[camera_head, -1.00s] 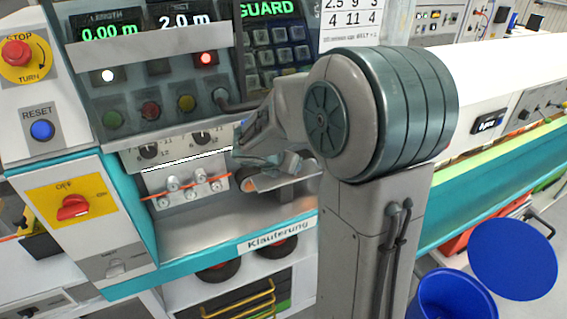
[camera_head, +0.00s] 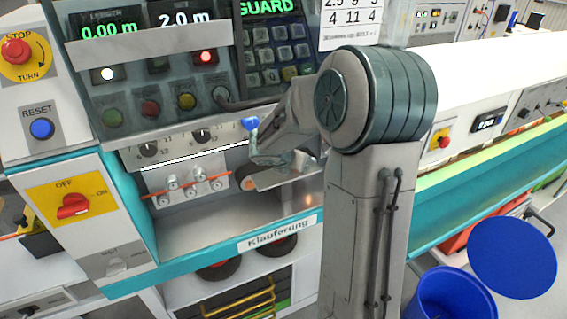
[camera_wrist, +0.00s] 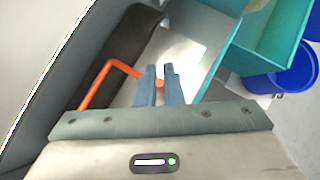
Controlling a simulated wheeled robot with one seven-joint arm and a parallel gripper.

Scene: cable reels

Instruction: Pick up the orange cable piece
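In the wrist view, the orange cable piece (camera_wrist: 124,68) is a bent length in the dark trough, running from lower left to a corner and then right toward my fingers. My gripper (camera_wrist: 160,70) has its two blue fingers close together with a narrow gap. An orange bit shows in this gap, and part of the cable is hidden behind the left finger. The fingers appear over the cable, not visibly clamped on it. In the head view, my gripper (camera_head: 258,158) is at the right of the rollers, partly hidden by my arm. Orange cable (camera_head: 152,196) runs through the rollers there.
The machine's control panel (camera_head: 150,75) stands close behind my gripper. A round blue lid (camera_head: 513,258) shows at lower right.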

